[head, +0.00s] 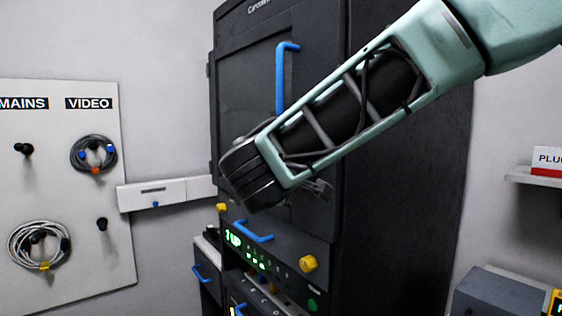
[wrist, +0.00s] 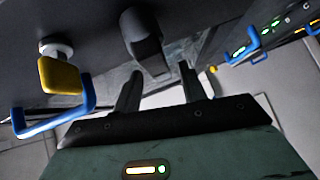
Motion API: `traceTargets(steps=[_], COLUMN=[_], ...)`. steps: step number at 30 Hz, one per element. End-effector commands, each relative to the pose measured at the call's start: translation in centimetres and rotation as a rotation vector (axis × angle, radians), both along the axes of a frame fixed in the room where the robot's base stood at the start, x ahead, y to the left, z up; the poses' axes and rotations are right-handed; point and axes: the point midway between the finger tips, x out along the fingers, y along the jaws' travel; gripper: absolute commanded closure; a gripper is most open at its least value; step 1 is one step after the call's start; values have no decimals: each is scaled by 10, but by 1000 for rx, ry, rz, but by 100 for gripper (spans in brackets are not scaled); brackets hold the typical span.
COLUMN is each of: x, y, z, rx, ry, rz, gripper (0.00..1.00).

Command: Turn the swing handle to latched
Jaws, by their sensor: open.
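A dark grey handle (wrist: 143,40), which looks like the swing handle, stands out from the dark cabinet face in the wrist view. My gripper (wrist: 160,68) is open, with its two fingers apart just below the handle's near end. Nothing shows held between them. I cannot tell from this angle whether a finger touches the handle. In the head view my wrist and forearm cover the middle of the cabinet door (head: 250,95), so the handle's position cannot be read clearly there.
A blue pull (head: 281,75) is on the upper door. A yellow knob and blue bar (wrist: 55,125) lie left of my fingers. Below are a blue drawer pull (head: 253,236) and yellow knob (head: 308,264). A cable board (head: 70,190) hangs left.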

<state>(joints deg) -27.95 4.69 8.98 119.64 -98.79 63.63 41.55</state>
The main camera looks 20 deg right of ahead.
Motion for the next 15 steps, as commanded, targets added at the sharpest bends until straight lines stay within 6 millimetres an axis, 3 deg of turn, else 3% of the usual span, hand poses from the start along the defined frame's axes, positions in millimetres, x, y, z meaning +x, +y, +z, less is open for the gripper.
traceTargets(steps=[6,14,15], x=[12,13,13], y=[-6,-6,-6], z=[-2,-2,-2], rx=[-1,0,0], ry=[0,0,0], rz=[0,1,1], gripper=[59,59,67])
